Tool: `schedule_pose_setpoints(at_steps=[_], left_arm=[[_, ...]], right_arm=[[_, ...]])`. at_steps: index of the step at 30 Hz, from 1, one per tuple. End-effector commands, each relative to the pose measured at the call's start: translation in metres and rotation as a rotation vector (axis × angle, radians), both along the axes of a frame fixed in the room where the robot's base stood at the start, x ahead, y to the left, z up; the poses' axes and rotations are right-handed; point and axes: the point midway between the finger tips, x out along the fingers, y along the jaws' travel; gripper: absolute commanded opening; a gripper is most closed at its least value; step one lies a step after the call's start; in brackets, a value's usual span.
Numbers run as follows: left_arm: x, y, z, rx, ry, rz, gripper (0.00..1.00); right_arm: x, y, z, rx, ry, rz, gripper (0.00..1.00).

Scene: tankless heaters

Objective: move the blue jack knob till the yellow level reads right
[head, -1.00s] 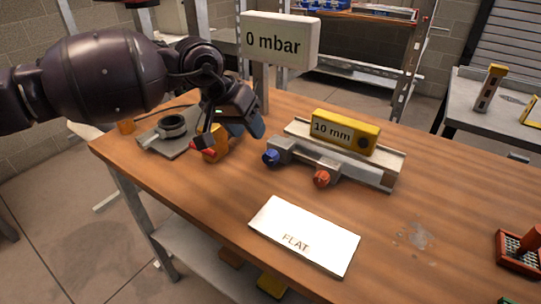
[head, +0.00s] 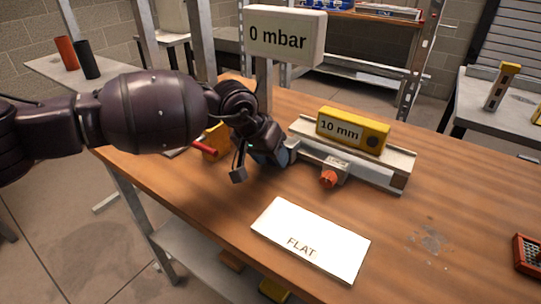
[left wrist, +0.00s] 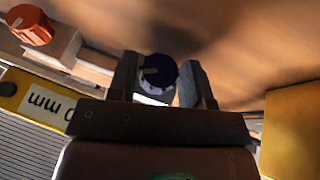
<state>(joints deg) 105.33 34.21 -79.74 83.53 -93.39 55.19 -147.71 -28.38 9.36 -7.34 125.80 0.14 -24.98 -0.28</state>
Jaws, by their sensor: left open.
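The yellow level (head: 352,130) sits on a grey rail on the bench and its label reads 10 mm. In the left wrist view part of the level (left wrist: 36,101) shows at the left. The blue jack knob (left wrist: 158,72) lies between the two fingers of my left gripper (left wrist: 160,85), which are open on either side of it; I cannot tell whether they touch it. My right gripper is not in view.
An orange-red knob (head: 328,179) stands beside the blue one's place on the rail front. A white card reading FLAT (head: 310,240) lies in front. A 0 mbar sign (head: 285,35) stands behind. A yellow block (head: 216,140) is left of my gripper.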

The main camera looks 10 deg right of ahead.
Motion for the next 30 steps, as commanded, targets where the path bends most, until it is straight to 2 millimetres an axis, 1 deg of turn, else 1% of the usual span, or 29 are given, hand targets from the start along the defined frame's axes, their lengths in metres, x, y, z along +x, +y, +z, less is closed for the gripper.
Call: schedule_pose_setpoints(at_steps=[6, 11, 12, 13, 17, 20, 25, 30], left_arm=[[0.0, 0.0, 0.001, -0.001, -0.001, 0.0, 0.46], [0.0, 0.0, 0.001, -0.001, -0.001, 0.0, 0.21], [0.0, 0.0, 0.001, 0.0, 0.0, 0.0, 0.15], [0.0, 0.0, 0.0, 0.0, 0.0, 0.0, 0.13], [-0.001, -0.001, 0.002, 0.014, -0.014, 0.0, 0.13], [-0.002, -0.002, 0.005, 0.054, -0.058, -0.002, 0.13], [-0.003, -0.003, 0.009, 0.167, -0.175, -0.002, 0.13], [-0.004, -0.003, 0.007, 0.28, -0.286, 0.0, 0.13]], right_arm=[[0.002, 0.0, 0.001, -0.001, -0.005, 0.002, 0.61], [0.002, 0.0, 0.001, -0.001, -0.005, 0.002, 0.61], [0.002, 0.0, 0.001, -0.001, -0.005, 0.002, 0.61], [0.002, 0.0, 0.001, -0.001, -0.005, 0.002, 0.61], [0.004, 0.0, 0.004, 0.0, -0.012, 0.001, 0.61], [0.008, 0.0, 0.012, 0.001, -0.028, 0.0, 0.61], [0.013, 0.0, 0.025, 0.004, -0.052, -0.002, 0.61], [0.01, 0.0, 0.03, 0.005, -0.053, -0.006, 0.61]])
